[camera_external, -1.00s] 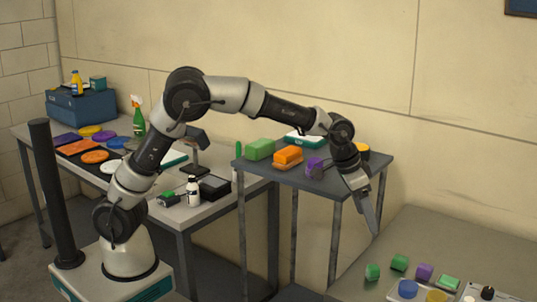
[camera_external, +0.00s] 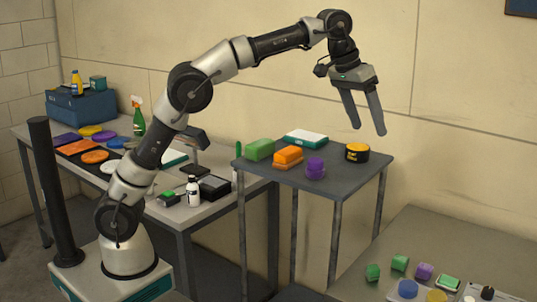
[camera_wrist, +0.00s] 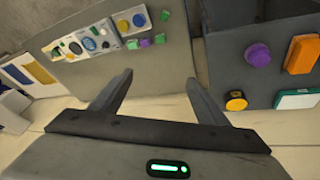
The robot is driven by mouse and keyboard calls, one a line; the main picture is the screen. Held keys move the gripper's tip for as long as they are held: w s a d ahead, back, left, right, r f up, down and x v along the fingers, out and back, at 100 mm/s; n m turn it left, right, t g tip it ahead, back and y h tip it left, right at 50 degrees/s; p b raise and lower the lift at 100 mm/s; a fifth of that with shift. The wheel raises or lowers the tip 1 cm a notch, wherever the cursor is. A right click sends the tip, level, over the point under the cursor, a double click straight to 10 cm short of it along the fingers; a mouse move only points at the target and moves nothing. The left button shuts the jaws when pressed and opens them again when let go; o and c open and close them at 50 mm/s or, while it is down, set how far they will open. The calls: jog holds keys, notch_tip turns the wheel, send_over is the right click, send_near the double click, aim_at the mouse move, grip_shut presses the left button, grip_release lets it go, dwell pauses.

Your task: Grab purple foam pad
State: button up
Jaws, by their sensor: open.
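Several purple things are in view, and I cannot tell for sure which is the foam pad. A purple round piece (camera_external: 315,168) stands on the dark middle table (camera_external: 335,182), in front of an orange block; it also shows in the wrist view (camera_wrist: 258,55). A flat purple disc (camera_external: 103,135) lies on the left bench (camera_external: 215,216). A small purple block (camera_external: 424,271) lies on the low right table (camera_external: 400,232). My gripper (camera_external: 369,131) is open and empty, above the back right of the middle table, clear of everything. Its fingers show in the wrist view (camera_wrist: 159,77).
On the middle table are a green block (camera_external: 260,149), an orange block (camera_external: 288,155), a white and teal box (camera_external: 305,139) and a black and yellow tin (camera_external: 357,153). A spray bottle (camera_external: 138,120) stands on the left bench. The air around my gripper is free.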

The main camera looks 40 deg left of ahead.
jog(key=w+a+n+p, duration=0.2)
jog(key=w+a+n, duration=0.2)
jog(key=a+n, duration=1.05)
jog(key=w+a+n+p, duration=0.2)
jog(key=w+a+n, duration=0.2)
jog(key=a+n, duration=1.05)
jog(key=n, duration=0.3)
send_near(315, 160)
jog(key=b+x, duration=0.1)
jog(key=x, duration=0.3)
jog(key=shift+d+f, duration=0.1)
jog(key=shift+f, duration=0.2)
jog(key=shift+w+x, duration=0.15)
jog(key=shift+x, duration=1.3)
jog(key=shift+w+x, duration=0.1)
jog(key=shift+x, duration=1.4)
jog(key=shift+r, duration=0.1)
jog(key=c, duration=1.1)
